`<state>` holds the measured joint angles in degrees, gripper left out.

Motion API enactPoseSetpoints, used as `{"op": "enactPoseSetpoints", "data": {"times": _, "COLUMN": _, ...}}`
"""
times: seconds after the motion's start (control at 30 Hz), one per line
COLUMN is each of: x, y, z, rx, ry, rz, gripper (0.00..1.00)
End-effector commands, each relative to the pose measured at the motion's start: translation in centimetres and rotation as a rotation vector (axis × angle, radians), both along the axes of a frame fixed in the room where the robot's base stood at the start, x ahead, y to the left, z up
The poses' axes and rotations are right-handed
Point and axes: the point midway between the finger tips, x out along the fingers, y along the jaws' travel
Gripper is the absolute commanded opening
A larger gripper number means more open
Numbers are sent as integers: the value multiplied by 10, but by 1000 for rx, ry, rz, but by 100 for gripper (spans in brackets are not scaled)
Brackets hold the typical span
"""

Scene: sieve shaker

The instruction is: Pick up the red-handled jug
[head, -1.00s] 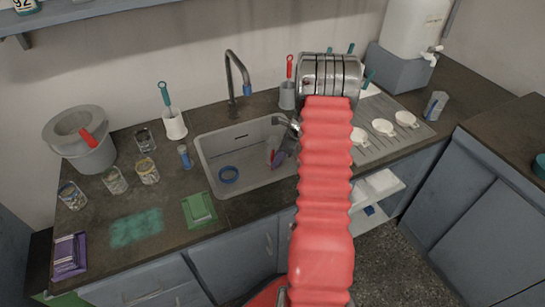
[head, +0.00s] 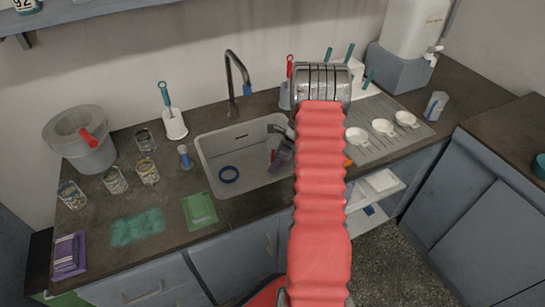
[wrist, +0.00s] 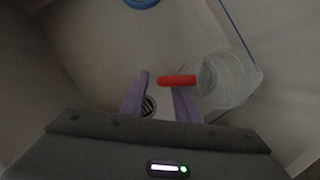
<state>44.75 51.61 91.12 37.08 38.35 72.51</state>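The clear jug (wrist: 228,80) with a red handle (wrist: 177,81) is in the sink (head: 215,165), near its right wall in the wrist view. Its handle points left. My gripper (wrist: 162,83) is open, with two purple fingers pointing down into the sink. The handle's free end reaches toward the gap between the fingertips, by the right finger. I cannot tell whether they touch. In the head view my arm hides most of the jug, and a finger (head: 273,156) shows small over the sink.
A blue ring (head: 229,174) lies in the sink; the drain (wrist: 148,106) shows near the left finger. The tap (head: 238,75) stands behind the sink.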

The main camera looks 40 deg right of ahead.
Motion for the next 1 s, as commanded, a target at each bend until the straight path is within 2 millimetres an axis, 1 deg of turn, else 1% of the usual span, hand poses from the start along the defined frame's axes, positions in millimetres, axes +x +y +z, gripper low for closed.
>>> {"op": "enactPoseSetpoints", "data": {"times": 0.03, "x": 0, "y": 0, "z": 0, "rx": 0, "ry": 0, "rz": 0, "gripper": 25}}
{"op": "enactPoseSetpoints", "data": {"times": 0.4, "x": 0, "y": 0, "z": 0, "rx": 0, "ry": 0, "rz": 0, "gripper": 0}}
{"op": "enactPoseSetpoints", "data": {"times": 1.0, "x": 0, "y": 0, "z": 1, "rx": -1, "ry": -1, "rz": 1, "gripper": 0}}
